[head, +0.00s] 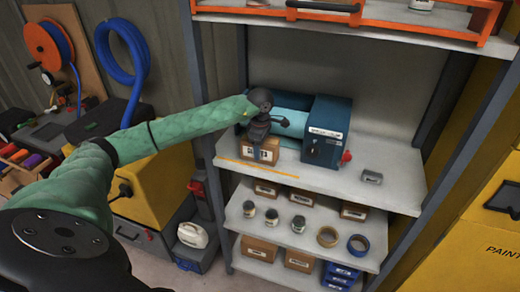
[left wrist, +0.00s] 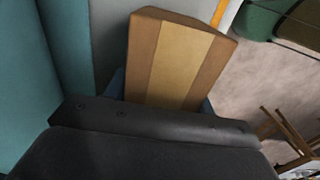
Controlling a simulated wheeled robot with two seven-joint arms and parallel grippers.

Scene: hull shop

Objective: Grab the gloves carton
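The gloves carton (head: 259,151) is a small brown box with a white label, only partly readable, on the middle shelf. My left gripper (head: 259,136) is over it from above and hides its top and back. In the left wrist view the carton (left wrist: 170,60) shows a paler tape strip down its middle. Small bluish finger parts show on both sides of it, close against its edges. The dark gripper body hides the contact, so I cannot tell whether they press on it. I cannot tell whether the carton rests on the shelf. My right gripper is out of view.
A blue machine (head: 326,133) with a red knob stands close behind and right of the carton. An orange line (head: 257,168) runs along the shelf (head: 330,182) before it. The lower shelf holds jars, tape rolls and boxes. Steel uprights (head: 208,95) flank the rack.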

